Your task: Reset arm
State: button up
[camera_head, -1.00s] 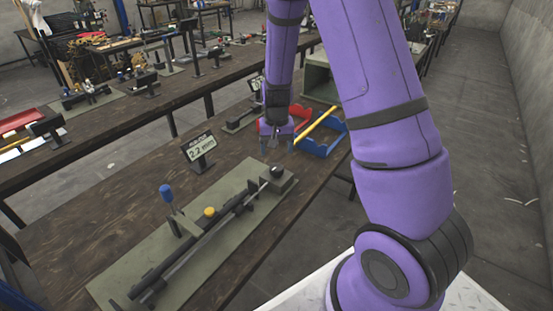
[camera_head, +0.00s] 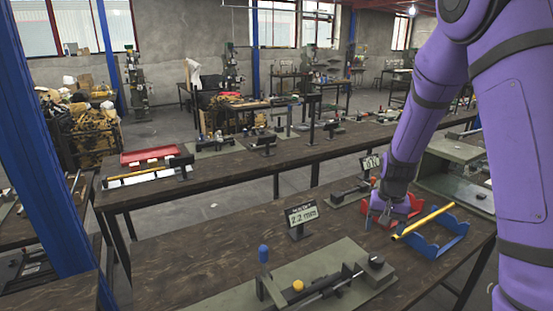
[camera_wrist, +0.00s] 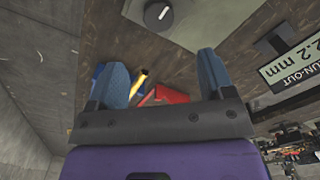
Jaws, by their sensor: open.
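My purple arm reaches in from the upper right of the head view. My gripper (camera_head: 379,217) is over the near bench, close to the red holder (camera_head: 402,210) and left of the blue holder (camera_head: 433,240). In the wrist view, the two blue fingers of my gripper (camera_wrist: 162,82) are spread apart with nothing between the tips. The red holder (camera_wrist: 165,97) and a yellow rod (camera_wrist: 138,84) show beyond the fingers. In the head view the yellow rod (camera_head: 423,220) rests on the blue holder.
A blue post (camera_head: 45,150) rises at left. A second bench (camera_head: 240,165) runs behind.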

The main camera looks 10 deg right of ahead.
jog(key=s+a+r+n+t, duration=0.1)
jog(key=s+r, duration=0.1)
jog(key=r, duration=0.4)
jog(key=s+a+r, duration=0.2)
jog(key=r, duration=0.3)
jog(key=s+a+r+n+t, duration=0.2)
jog(key=s+r, duration=0.6)
jog(key=s, duration=0.3)
jog(key=s+a+r+n+t, duration=0.2)
jog(key=s+r, duration=0.6)
jog(key=s, duration=0.3)
jog(key=shift+s, duration=0.35)
dwell(3.5)
